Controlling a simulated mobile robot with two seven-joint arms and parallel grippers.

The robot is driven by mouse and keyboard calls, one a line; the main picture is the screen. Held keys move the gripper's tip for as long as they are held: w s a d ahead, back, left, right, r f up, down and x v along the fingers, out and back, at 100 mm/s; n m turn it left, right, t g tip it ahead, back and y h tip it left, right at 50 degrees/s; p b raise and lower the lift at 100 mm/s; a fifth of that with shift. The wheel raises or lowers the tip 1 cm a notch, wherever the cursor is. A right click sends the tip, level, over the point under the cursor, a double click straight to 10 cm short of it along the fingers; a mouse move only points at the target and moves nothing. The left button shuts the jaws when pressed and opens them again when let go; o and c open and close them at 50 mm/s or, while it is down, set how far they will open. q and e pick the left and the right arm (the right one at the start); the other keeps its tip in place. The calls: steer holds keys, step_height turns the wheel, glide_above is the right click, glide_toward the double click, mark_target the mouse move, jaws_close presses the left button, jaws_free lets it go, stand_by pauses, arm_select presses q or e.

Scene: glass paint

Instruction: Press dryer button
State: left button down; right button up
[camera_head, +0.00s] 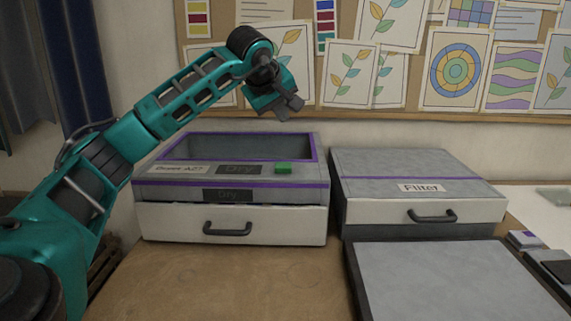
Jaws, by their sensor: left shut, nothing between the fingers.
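The dryer (234,195) is a grey box with purple trim, a sunken window on top and a white front drawer with a dark handle. Its green button (283,168) sits on the top panel at the right, beside a dark "Dry" label (240,170). My left gripper (289,107) is shut and empty. It hangs in the air above the dryer's back right part, higher in the picture than the green button and apart from it. My right gripper is not in view.
A grey "Filter" box (400,168) with a handled drawer stands right of the dryer. A flat grey panel (450,280) lies in front of it. The wooden table (230,285) is clear before the dryer. A pinboard with drawings hangs behind.

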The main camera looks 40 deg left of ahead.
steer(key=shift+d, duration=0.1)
arm_select(q)
steer(key=b, duration=0.7)
glide_above(281, 166)
step_height(281, 166, down, 6)
steer(key=shift+s+f, duration=0.1)
steer(key=shift+f, duration=0.4)
steer(key=shift+f+b, duration=0.5)
steer(key=shift+f, duration=0.45)
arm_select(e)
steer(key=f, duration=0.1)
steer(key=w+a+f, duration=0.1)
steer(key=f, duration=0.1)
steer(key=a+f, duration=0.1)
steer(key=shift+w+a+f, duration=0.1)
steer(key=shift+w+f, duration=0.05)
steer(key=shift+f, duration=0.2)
arm_select(q)
steer(key=shift+f, duration=0.1)
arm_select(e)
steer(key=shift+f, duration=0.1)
arm_select(q)
steer(key=shift+f, duration=0.3)
